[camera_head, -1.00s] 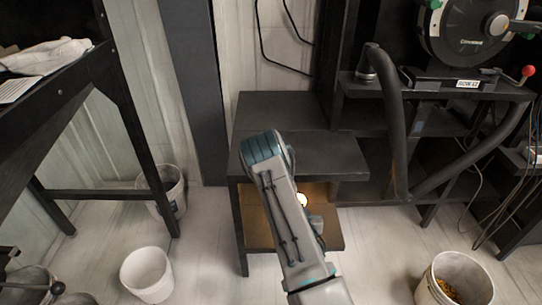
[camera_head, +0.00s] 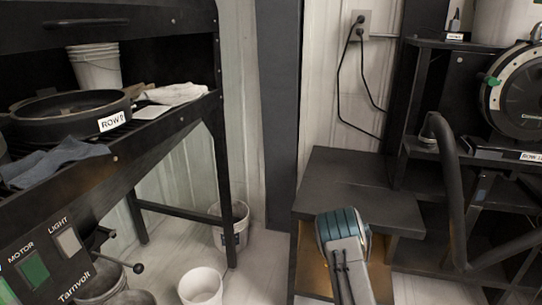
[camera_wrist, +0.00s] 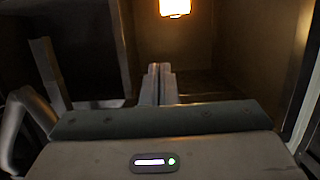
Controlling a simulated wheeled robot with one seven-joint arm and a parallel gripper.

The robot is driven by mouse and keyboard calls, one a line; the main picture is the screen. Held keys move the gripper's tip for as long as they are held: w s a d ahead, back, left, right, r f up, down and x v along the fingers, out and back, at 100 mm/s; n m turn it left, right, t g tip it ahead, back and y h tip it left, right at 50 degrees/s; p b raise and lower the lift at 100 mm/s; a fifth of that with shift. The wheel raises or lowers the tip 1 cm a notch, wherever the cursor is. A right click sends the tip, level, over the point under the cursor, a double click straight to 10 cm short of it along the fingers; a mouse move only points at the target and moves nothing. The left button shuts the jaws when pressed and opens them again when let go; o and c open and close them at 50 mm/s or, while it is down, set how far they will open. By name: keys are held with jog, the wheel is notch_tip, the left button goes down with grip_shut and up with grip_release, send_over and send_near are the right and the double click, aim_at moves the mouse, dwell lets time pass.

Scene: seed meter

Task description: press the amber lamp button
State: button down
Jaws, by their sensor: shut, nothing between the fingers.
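A glowing amber lamp (camera_wrist: 175,7) shows at the top edge of the wrist view, partly cut off, inside a dim brown-walled compartment. I take it for the amber lamp button, but its shape is not clear. My gripper (camera_wrist: 158,72) is shut and empty, with its fingertips pointing into the compartment below the lamp in the picture. A gap shows in the picture between fingertips and lamp; whether they are level in depth I cannot tell. In the head view my arm reaches down in front of the low dark bench, and the gripper and lamp are hidden there.
The low black bench (camera_head: 345,200) stands around my arm. A panel at lower left bears a green MOTOR button (camera_head: 32,271) and a pale LIGHT button (camera_head: 68,241). A thick black hose (camera_head: 452,195) hangs at right. White buckets (camera_head: 201,288) stand on the floor.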

jog(key=s+a+r+g+y+p, duration=0.1)
jog(key=a+r+g+p, duration=0.3)
jog(key=r, duration=0.7)
jog(key=a+r+m+y+p, duration=0.1)
jog(key=a+r+p, duration=0.1)
jog(key=r+p, duration=0.65)
jog(key=s+a+r+g+p, duration=0.1)
jog(key=a+r+g+p, duration=0.15)
jog(key=r, duration=1.05)
jog(key=s+a+r+n+g+y+p, duration=0.1)
jog(key=s+a+r+n+g+p, duration=0.1)
jog(key=s+r+p, duration=0.4)
jog(key=s+a+r+n+g+y+p, duration=0.1)
jog(key=s+a+r+p, duration=0.4)
jog(key=s+r, duration=1.2)
notch_tip(320, 180, up, 3)
jog(key=shift+n+g+p, duration=0.5)
jog(key=shift+g+p, duration=0.35)
jog(key=shift+g, duration=0.4)
jog(key=shift+d, duration=0.15)
